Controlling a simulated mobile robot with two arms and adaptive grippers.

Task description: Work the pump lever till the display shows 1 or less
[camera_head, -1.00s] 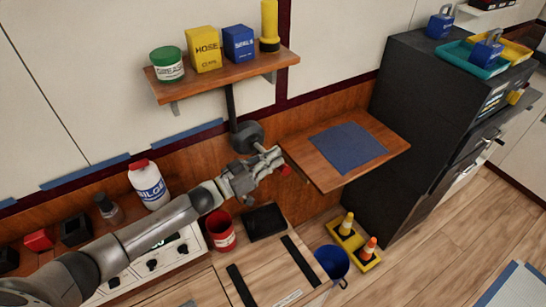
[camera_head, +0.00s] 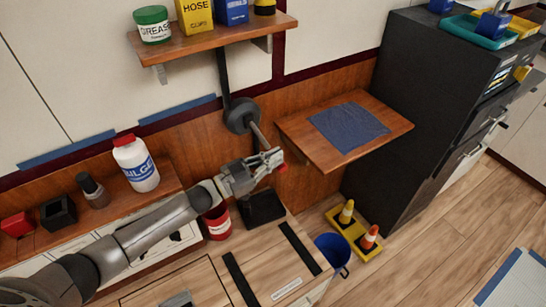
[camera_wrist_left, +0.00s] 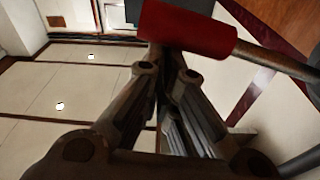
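The pump lever is a grey rod from a round dark hub (camera_head: 242,115) on the wall, slanting down to the right to a red grip (camera_head: 282,168). My left gripper (camera_head: 268,161) is at the grip end of the lever. In the left wrist view, the red grip (camera_wrist_left: 188,30) lies across the fingertips of my left gripper (camera_wrist_left: 164,62) and hides their very ends. The fingers converge and look shut, with nothing visible between them. Whether they touch the grip is unclear. I cannot read a display; my left arm covers much of the white panel (camera_head: 185,236). My right gripper is out of view.
A wooden wall board (camera_head: 305,152) with a blue cloth is right of the lever. A shelf (camera_head: 205,41) with containers is above. A bilge bottle (camera_head: 136,163), red can (camera_head: 218,224), black tray (camera_head: 262,207), blue bucket (camera_head: 331,252) and cones (camera_head: 368,238) are nearby.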

